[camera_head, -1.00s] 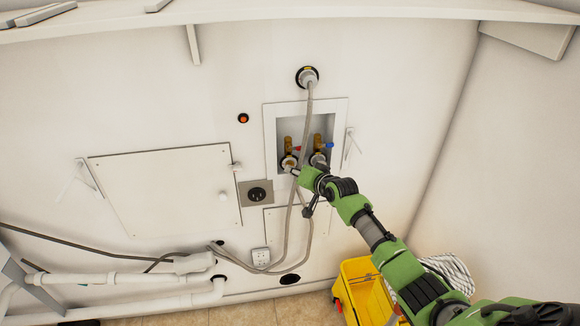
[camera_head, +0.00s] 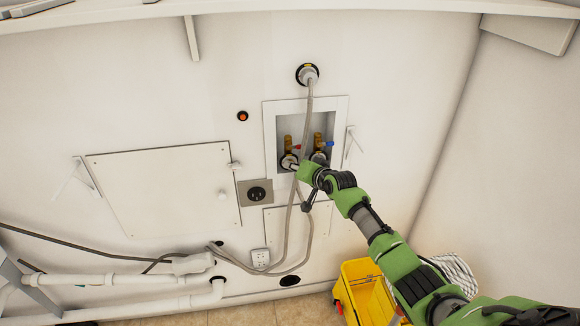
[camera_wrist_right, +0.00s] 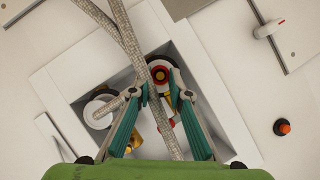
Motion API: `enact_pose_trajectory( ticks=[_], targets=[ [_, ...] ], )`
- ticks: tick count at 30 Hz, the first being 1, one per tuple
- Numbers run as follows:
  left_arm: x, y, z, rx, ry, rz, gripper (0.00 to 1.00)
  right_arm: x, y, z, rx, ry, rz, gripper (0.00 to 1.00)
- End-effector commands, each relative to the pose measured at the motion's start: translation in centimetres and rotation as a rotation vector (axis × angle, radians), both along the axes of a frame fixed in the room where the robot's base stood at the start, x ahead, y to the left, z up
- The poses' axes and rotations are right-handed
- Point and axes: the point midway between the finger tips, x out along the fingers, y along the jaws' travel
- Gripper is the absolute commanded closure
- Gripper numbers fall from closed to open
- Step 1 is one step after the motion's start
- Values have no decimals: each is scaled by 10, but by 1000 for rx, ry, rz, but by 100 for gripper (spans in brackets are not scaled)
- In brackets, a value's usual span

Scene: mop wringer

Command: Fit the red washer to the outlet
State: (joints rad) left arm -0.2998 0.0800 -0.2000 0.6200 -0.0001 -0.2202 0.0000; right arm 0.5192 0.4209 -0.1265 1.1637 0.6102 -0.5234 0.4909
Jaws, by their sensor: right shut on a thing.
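Two brass outlets stand side by side in the recessed wall box (camera_head: 342,108), the left one (camera_head: 288,143) with a red handle and the right one (camera_head: 318,140) with a blue handle. My right gripper (camera_head: 296,165) is at the lower end of the left outlet. In the right wrist view, its fingertips (camera_wrist_right: 161,94) lie on both sides of a round end with a red ring, taken as the red washer (camera_wrist_right: 160,70). A grey braided hose crosses in front, so the contact and seating are partly hidden. My left gripper is not in view.
The grey hose (camera_head: 308,110) hangs from a wall port across the box and past my gripper. A hatch panel (camera_head: 165,190) and a socket (camera_head: 257,194) are at the left. A yellow mop bucket (camera_head: 365,290) stands below my right arm.

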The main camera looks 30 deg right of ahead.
Motion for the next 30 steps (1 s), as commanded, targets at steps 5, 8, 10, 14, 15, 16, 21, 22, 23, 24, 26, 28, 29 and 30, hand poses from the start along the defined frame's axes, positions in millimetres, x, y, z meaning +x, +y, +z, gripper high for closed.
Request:
enact_pose_trajectory(
  ticks=[5,8,10,14,15,16,21,22,23,24,26,28,29,30],
  targets=[
    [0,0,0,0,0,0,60,0,0,1,-1,-1,0,100],
    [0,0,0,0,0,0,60,0,0,1,-1,-1,0,100],
    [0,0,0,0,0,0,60,0,0,1,0,-1,-1,100],
    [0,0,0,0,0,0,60,1,0,1,0,-1,-1,100],
    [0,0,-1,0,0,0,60,1,-1,1,0,-1,-1,100],
    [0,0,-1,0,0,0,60,1,-1,1,0,-1,-1,100],
    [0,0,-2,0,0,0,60,2,-1,1,0,-1,0,100],
    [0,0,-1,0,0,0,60,2,-1,1,0,-1,0,77],
    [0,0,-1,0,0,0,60,2,-1,1,0,-1,0,69],
    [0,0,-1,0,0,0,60,2,-1,1,0,-1,0,63],
    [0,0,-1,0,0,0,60,2,-1,1,0,-1,-1,63],
    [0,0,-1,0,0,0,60,2,-1,1,-1,-1,0,63],
    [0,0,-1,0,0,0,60,2,-1,1,-1,-1,0,63],
    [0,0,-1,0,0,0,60,2,-1,1,-1,0,-1,63]
  ],
)
